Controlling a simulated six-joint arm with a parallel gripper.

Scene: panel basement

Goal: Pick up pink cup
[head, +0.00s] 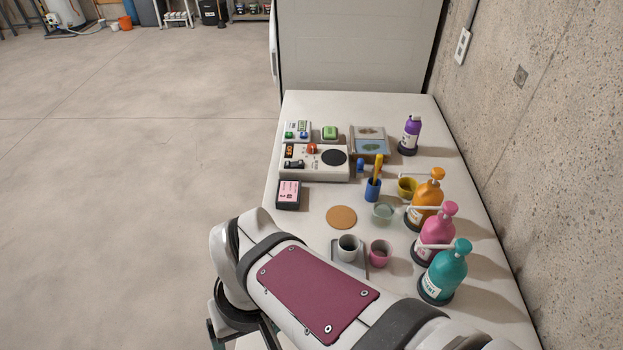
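The pink cup (380,254) stands upright on the white table, near its front part, with its open top facing up. It is just right of a grey cup (347,249) that stands on a small grey tray (362,272). Whether the pink cup touches the tray's edge is hard to tell. My arm crosses the bottom of the head view in front of the cups. My gripper is outside the picture, and nothing is seen holding the pink cup.
Teal (443,275), pink (437,236) and orange (427,201) pump bottles line the right side beside the concrete wall. A pale bowl (384,212) and yellow cup (407,188) stand behind the pink cup. A round cork mat (341,217) lies left. A white device (314,163) sits farther back.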

